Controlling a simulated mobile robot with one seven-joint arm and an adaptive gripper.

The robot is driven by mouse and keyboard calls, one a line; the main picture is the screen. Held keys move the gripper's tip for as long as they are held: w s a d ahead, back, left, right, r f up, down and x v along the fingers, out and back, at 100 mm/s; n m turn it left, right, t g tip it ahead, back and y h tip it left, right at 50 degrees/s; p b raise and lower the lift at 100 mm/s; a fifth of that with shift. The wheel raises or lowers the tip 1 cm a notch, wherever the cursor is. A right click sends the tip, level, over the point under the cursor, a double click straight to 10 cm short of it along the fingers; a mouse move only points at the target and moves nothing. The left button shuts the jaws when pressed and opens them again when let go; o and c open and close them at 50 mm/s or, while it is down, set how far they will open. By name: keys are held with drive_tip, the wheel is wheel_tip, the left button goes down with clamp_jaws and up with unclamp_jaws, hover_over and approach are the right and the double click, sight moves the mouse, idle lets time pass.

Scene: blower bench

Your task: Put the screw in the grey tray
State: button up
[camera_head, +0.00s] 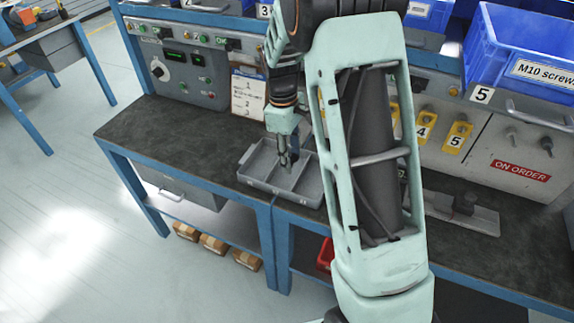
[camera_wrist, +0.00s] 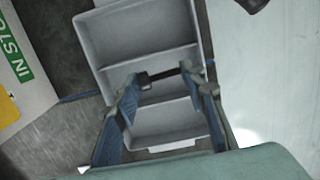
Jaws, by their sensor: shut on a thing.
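The grey tray (camera_head: 262,186) sits on the dark bench top near its front edge. It has several compartments split by dividers, and its inside also shows in the wrist view (camera_wrist: 140,35). My gripper (camera_head: 288,162) points down over the tray. In the wrist view my gripper's fingertips (camera_wrist: 163,74) are shut on a small dark screw (camera_wrist: 144,80), which lies across between them. The screw is over the tray, close to a divider. I cannot tell its exact height. In the head view the screw is too small to make out.
A control panel (camera_head: 185,65) and a note board (camera_head: 248,95) stand behind the tray. Blue bins (camera_head: 520,50) are at the upper right, above yellow numbered holders (camera_head: 457,137). A grey metal fixture (camera_head: 470,212) lies right of my arm. The bench left of the tray is clear.

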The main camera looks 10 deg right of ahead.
drive_tip(key=w+f, duration=0.1)
drive_tip(key=f, duration=0.1)
drive_tip(key=w+f, duration=0.1)
drive_tip(key=shift+w+a+f, duration=0.1)
drive_tip(key=shift+w+a, duration=0.15)
drive_tip(key=shift+w, duration=0.05)
drive_tip(key=shift+f, duration=1.55)
drive_tip(key=shift+f+b, duration=0.2)
drive_tip(key=shift+b, duration=0.1)
drive_tip(key=o, duration=1.1)
drive_tip(key=shift+r, duration=0.1)
wheel_tip(320, 180, up, 12)
drive_tip(key=a+p, duration=0.1)
drive_tip(key=shift+w, duration=0.45)
drive_tip(key=shift+r, duration=0.2)
